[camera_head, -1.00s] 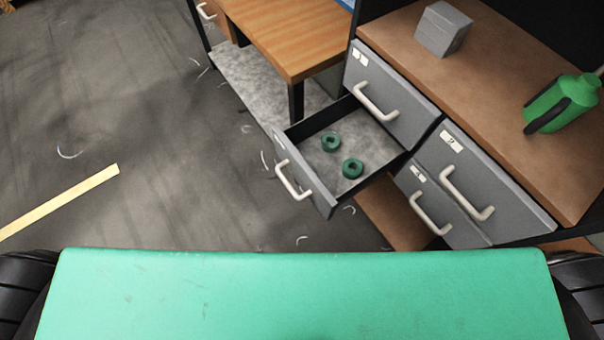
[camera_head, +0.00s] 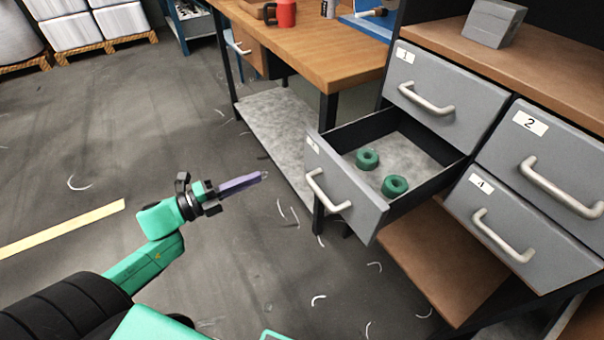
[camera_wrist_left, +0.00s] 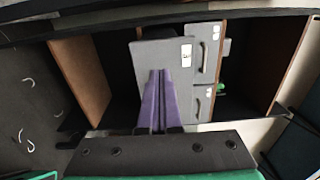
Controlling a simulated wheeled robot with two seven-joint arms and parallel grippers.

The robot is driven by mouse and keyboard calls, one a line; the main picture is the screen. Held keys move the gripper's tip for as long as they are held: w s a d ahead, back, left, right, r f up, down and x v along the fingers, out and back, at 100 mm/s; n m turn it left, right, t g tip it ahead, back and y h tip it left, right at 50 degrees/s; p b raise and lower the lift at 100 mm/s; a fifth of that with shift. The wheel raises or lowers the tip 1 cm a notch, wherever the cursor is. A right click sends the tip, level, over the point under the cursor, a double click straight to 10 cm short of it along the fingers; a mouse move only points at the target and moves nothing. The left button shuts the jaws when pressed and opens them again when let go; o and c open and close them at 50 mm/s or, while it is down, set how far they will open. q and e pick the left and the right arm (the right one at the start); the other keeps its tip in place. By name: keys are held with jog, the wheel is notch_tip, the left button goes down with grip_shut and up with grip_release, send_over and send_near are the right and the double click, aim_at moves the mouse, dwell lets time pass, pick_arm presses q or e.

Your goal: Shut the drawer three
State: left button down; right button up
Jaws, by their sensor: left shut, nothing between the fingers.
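Drawer three (camera_head: 358,210) is pulled out of the grey cabinet, its front and pale handle facing left in the head view. Its small label is too small to read. In the left wrist view the fingers (camera_wrist_left: 160,75) overlap a grey drawer front (camera_wrist_left: 150,52). My right gripper is not in view.
Drawers 1 (camera_head: 445,95), 2 (camera_head: 548,155) and 4 (camera_head: 500,228) are shut around the open one. A wooden workbench (camera_head: 310,55) with a red mug (camera_head: 286,13) stands behind it. A brown lower shelf (camera_head: 440,262) lies below.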

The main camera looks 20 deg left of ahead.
aim_at(307, 155)
pick_arm(q)
jog(key=x, duration=1.1)
jog(key=shift+w+d+r, duration=0.1)
jog(key=shift+w, duration=0.3)
jog(key=shift+w+d, duration=0.2)
jog(key=shift+w, duration=0.05)
jog(key=shift+d, duration=0.1)
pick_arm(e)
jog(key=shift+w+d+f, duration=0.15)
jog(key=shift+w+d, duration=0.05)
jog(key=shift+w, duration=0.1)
pick_arm(q)
jog(key=shift+w+d+b, duration=0.1)
jog(key=shift+w+b, duration=0.05)
jog(key=shift+b, duration=0.15)
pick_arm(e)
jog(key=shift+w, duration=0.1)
